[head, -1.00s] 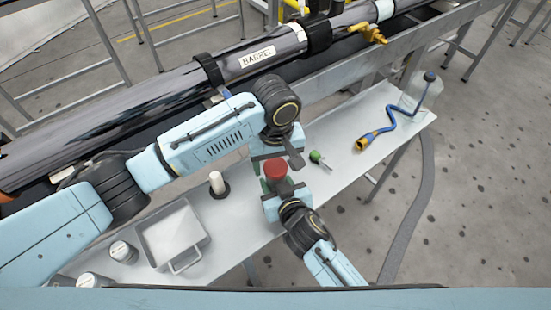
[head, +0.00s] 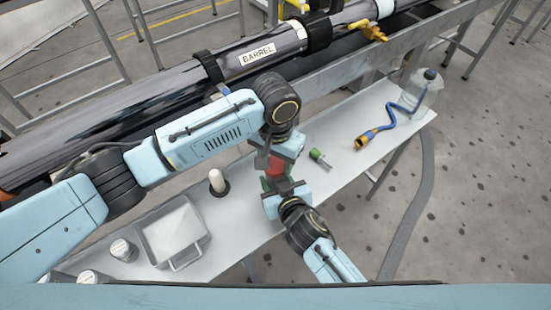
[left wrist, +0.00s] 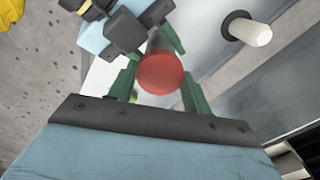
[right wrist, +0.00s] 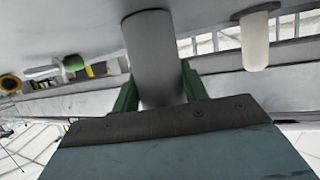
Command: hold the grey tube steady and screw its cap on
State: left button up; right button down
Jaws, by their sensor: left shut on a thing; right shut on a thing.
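The red cap (head: 276,166) sits between the green fingers of my left gripper (head: 273,156), which is shut on it from above. In the left wrist view the round top of the red cap (left wrist: 161,74) shows between both fingers (left wrist: 158,92). The grey tube (right wrist: 152,50) stands between the green fingers of my right gripper (right wrist: 158,92), which is shut on it. In the head view my right gripper (head: 276,184) is just below the cap, and the tube is mostly hidden. The joint between cap and tube is hidden, so I cannot tell how far it is screwed.
On the white table, a white cylinder in a black base (head: 217,181), a grey tray (head: 172,236) and lidded jars (head: 123,250) stand to the left. A green-handled tool (head: 318,157), blue hose (head: 385,127) and clear bottle (head: 422,92) are to the right. The long barrel (head: 230,70) runs behind.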

pick_arm(q)
jog(key=shift+m, duration=0.6)
jog(key=o, duration=1)
jog(key=shift+o, duration=0.4)
jog(key=shift+s, duration=0.1)
jog(key=shift+s+d, duration=0.1)
jog(key=shift+d, duration=0.1)
jog(key=shift+a+r, duration=0.15)
jog(key=shift+r, duration=2.1)
jog(key=shift+c, duration=0.4)
